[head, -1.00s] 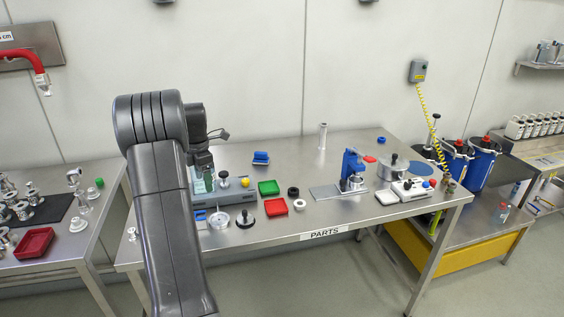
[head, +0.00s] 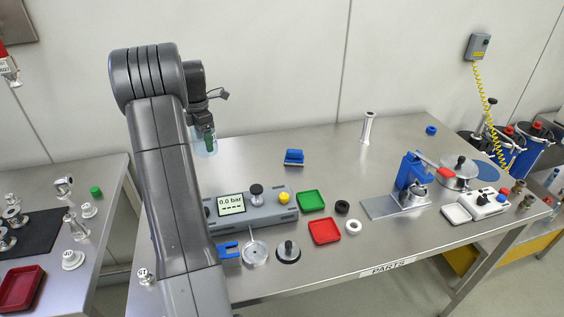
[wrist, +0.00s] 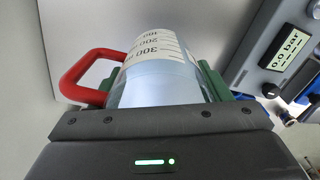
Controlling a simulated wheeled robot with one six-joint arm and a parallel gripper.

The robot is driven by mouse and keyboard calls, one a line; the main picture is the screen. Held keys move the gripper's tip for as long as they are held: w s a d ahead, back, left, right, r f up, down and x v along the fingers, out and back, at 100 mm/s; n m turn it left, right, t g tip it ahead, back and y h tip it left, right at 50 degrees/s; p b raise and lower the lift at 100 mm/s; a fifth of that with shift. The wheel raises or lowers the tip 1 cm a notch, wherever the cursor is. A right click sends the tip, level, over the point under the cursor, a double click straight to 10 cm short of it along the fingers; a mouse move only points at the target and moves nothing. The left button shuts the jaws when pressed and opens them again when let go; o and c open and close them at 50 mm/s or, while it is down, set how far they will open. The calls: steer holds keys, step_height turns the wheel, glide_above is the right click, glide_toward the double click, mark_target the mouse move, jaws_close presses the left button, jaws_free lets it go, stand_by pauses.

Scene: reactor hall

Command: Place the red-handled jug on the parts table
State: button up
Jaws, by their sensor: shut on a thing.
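The red-handled jug (wrist: 158,85) fills the middle of the wrist view. It is clear, with a white measuring scale, and its red handle (wrist: 82,75) points left. My gripper (wrist: 160,80) is shut around its body, with green fingers on both sides. In the head view the jug (head: 206,149) hangs below my gripper (head: 207,135), above the left part of the parts table (head: 335,175). My forearm hides some of the table's left end. The handle cannot be made out in the head view.
A grey pressure unit (head: 265,212), a green tray (head: 311,201), a red tray (head: 324,231) and small round parts stand along the left front. A blue press (head: 410,172) and a lidded pot (head: 458,172) stand right. The table's middle back is mostly clear.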

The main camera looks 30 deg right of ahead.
step_height(320, 180, down, 10)
steer(key=shift+s+p, duration=0.1)
steer(key=shift+p, duration=0.9)
steer(key=shift+f, duration=0.15)
steer(key=o, duration=1)
step_height(320, 180, up, 12)
steer(key=shift+r+b, duration=0.2)
steer(key=shift+b, duration=0.65)
